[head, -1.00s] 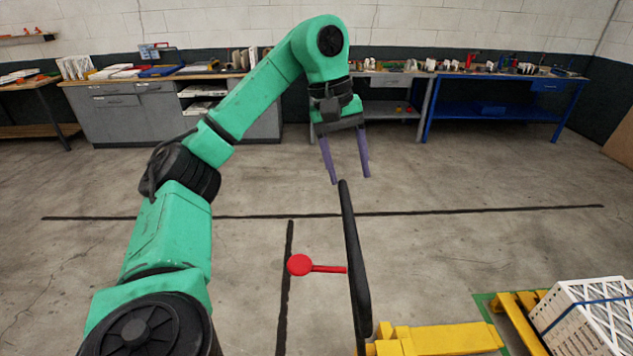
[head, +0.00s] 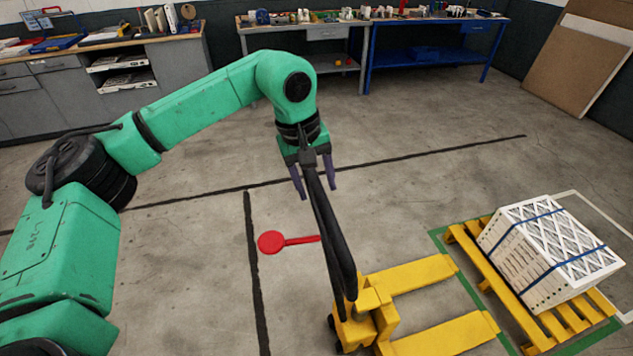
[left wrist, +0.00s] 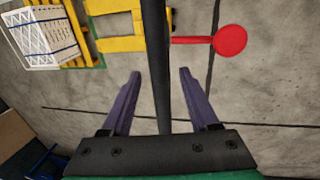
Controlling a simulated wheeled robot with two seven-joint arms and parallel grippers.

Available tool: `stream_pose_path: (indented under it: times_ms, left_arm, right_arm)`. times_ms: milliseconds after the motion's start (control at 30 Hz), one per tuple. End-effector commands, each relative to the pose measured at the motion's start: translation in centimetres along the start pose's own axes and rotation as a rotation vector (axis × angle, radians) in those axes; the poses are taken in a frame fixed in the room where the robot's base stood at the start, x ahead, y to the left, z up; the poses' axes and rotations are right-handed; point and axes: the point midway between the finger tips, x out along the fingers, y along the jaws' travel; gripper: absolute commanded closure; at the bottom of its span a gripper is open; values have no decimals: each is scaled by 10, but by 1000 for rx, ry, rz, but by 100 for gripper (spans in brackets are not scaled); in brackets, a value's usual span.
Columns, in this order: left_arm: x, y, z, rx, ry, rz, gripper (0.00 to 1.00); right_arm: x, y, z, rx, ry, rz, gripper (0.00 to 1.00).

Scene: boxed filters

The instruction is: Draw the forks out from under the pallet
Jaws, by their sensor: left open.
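A yellow pallet jack (head: 354,325) stands at the lower middle of the head view, with a black handle (head: 336,240) rising from it. Its two yellow forks (head: 420,274) point right, and their tips stop short of the yellow pallet (head: 530,316), with a strip of floor between. The pallet carries a white box of filters (head: 553,255). My left gripper (head: 312,180) is open at the top of the handle. In the left wrist view the handle (left wrist: 155,70) runs between the spread fingers; contact cannot be told. My right gripper is not in view.
A red disc on a stem (head: 271,242) sticks out left of the handle. Green floor marking (head: 468,283) borders the pallet. Black lines (head: 256,270) cross the floor. Workbenches (head: 435,56) stand along the back wall; the floor before them is clear.

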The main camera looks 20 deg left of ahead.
Motion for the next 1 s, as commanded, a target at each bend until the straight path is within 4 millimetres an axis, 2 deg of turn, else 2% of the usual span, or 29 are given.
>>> stream_pose_path:
  times_ms: [33,167,367,400,533,567,1000]
  left_arm:
    - [5,1,0,0,-2,-1,39]
    - [17,0,0,0,0,0,39]
    - [20,0,0,0,1,1,39]
    - [20,0,0,0,1,1,43]
    - [19,0,0,0,1,1,93]
    - [19,0,0,0,1,1,100]
    - [19,0,0,-1,2,1,100]
  right_arm:
    - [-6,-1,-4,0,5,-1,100]
    - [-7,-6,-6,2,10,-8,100]
    - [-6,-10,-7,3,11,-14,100]
    - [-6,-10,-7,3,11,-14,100]
    - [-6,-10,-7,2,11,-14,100]
    - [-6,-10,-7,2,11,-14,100]
    - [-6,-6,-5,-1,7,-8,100]
